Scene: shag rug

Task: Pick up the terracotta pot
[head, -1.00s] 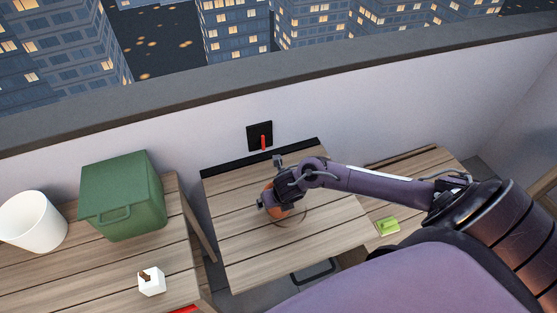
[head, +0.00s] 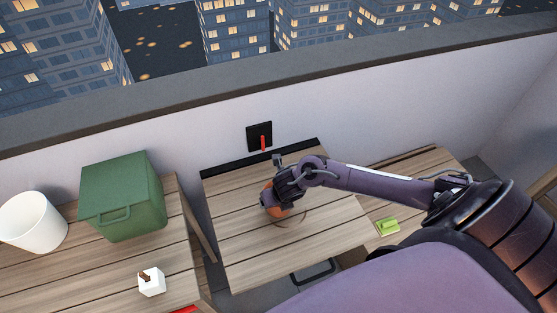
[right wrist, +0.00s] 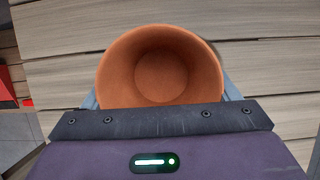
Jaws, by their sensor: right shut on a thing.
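The terracotta pot (right wrist: 161,75) is round, orange-brown and empty, its open mouth facing the right wrist camera. In the head view the pot (head: 269,197) stands on the middle wooden table, mostly hidden by my right gripper (head: 278,194). In the right wrist view that gripper (right wrist: 161,95) has a finger on each side of the pot and is shut on it. I cannot tell whether the pot touches the table. My left gripper is not in view.
The middle table (head: 245,255) is otherwise clear. On the left table are a green box (head: 125,195), a white bucket (head: 35,222) and a small white cube-shaped thing (head: 151,283). A light-green block (head: 387,226) lies at right. A wall with a red-levered black plate (head: 260,136) stands behind.

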